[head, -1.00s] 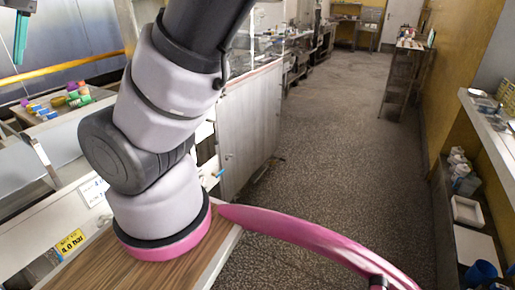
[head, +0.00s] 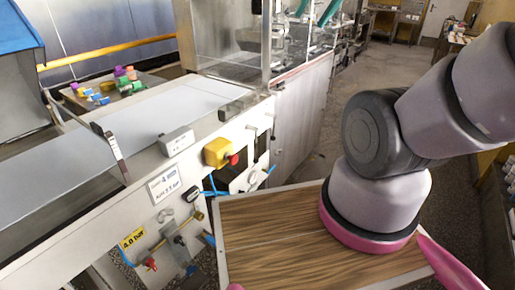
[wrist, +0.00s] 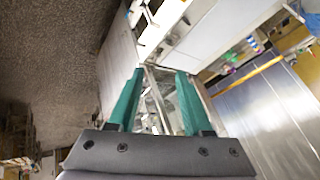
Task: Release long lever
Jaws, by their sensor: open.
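My gripper (wrist: 159,72) is open and empty in the wrist view, with its two teal fingers spread apart and nothing between them. In the head view my gripper (head: 311,18) shows only as teal fingers at the top edge, in front of the glazed machine housing. A slim bar with a dark end (head: 112,150) stands at the near edge of the conveyor. I cannot tell whether it is the long lever. My gripper is well away from it. Small red-handled valves (head: 151,263) are low on the machine's front.
A yellow box with a red button (head: 220,153) and a grey box (head: 177,140) sit on the conveyor's side. Colourful items (head: 108,92) lie on a stand behind. My wooden-topped base is at the machine's front. The aisle floor (head: 345,95) is clear.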

